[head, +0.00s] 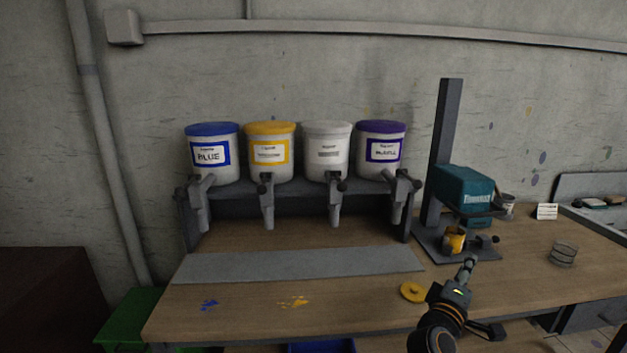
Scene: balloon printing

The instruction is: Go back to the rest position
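My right gripper (468,266) reaches in from the lower right, over the right half of the wooden workbench (350,300). It is just in front of the printing machine, and nothing clearly shows in its grasp. The view does not show whether its fingers are open or shut. A yellow round lid (413,292) lies on the bench just left of it. A yellow cup-like piece (455,240) sits at the base of the machine, beyond the gripper. My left gripper is not in view.
Paint tubs with blue (212,155), yellow (270,152), white (327,153) and purple (381,152) lids stand on a rack with taps. The teal printing machine (463,188) stands on a dark post. A wire-like round holder (563,254) is at right. The front left bench is clear apart from paint stains.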

